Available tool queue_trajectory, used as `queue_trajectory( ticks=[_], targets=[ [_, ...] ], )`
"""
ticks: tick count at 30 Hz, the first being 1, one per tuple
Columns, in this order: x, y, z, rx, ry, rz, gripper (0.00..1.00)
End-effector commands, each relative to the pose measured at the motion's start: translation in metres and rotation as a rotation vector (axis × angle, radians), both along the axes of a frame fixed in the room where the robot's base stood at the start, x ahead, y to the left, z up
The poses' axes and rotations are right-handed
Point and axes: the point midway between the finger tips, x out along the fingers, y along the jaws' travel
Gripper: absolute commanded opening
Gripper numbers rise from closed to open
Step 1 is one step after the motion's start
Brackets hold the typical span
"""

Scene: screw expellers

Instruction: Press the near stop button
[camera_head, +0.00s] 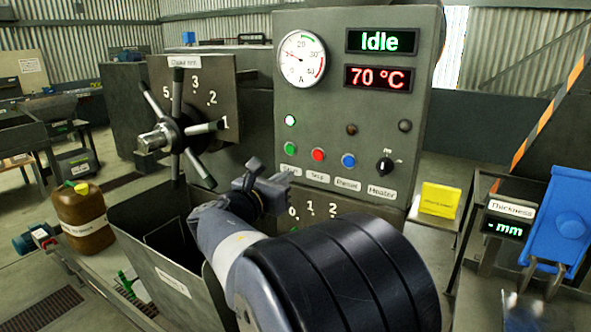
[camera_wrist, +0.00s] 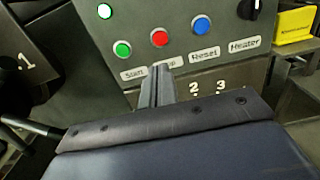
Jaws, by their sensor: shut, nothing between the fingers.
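The red stop button (camera_head: 318,155) sits on the grey control panel, between a green button (camera_head: 290,149) and a blue button (camera_head: 348,160). The red button also shows in the wrist view (camera_wrist: 159,39), just above the fingertips in the picture. My gripper (camera_head: 256,168) is in front of the panel, below and left of the red button in the head view. Its fingers are shut and empty, and in the wrist view the fingers (camera_wrist: 158,72) point up at the label row and partly cover the label under the red button. They appear apart from the button.
The panel display (camera_head: 380,41) reads Idle, and another (camera_head: 378,78) reads 70 °C. A black heater knob (camera_head: 385,165) is right of the buttons. A spoked handwheel (camera_head: 180,135) juts out at left, above an open grey bin (camera_head: 165,275). A yellow block (camera_head: 440,199) stands at right.

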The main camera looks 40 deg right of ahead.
Motion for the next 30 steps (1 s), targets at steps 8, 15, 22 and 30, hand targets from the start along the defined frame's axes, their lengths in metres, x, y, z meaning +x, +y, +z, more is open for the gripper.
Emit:
queue_trajectory(
  ticks=[8, 15, 22, 30],
  targets=[
    [0.014, -0.053, 0.001, 0.002, 0.002, -0.006, 0.0],
    [0.027, -0.098, 0.001, 0.002, 0.002, -0.004, 0.0],
    [0.034, -0.122, 0.001, 0.001, 0.0, -0.001, 0.0],
    [0.036, -0.125, 0.0, 0.001, -0.001, 0.0, 0.0]
  ],
)
